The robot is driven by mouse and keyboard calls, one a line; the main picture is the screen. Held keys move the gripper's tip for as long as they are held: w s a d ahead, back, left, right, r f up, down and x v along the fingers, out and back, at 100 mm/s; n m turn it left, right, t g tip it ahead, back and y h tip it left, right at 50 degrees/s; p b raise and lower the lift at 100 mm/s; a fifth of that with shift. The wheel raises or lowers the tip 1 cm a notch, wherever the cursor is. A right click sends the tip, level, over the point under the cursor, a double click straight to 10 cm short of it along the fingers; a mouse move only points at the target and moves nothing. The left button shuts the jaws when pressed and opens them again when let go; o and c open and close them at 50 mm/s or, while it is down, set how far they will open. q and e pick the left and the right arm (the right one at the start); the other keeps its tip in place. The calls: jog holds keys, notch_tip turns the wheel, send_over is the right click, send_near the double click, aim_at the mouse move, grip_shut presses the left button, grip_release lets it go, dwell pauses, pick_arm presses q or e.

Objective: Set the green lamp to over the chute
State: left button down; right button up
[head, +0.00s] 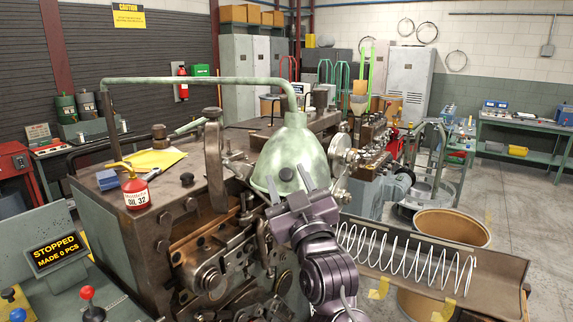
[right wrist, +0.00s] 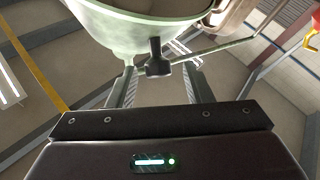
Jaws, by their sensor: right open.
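The green lamp (head: 290,148) has a bell-shaped shade on a long green arm (head: 200,80). It hangs over the coiler's front works, left of the chute. A dark knob (head: 286,173) sticks out of the shade. In the right wrist view the shade (right wrist: 135,35) fills the top and the knob (right wrist: 157,62) shows between the fingers. My right gripper (head: 289,183) is open at the knob; I cannot tell whether a finger touches it. The chute (head: 500,268) is a metal trough at the lower right with a long coiled spring (head: 405,253) in it. My left gripper is not in view.
A control panel (head: 55,250) reading STOPPED, MADE 0 PCS stands at the lower left. A round drum (head: 452,226) stands behind the chute. Open floor lies at the right.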

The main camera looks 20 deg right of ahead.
jog(key=shift+p+x, duration=0.3)
jog(key=shift+x, duration=0.75)
jog(key=shift+c, duration=0.4)
grip_shut()
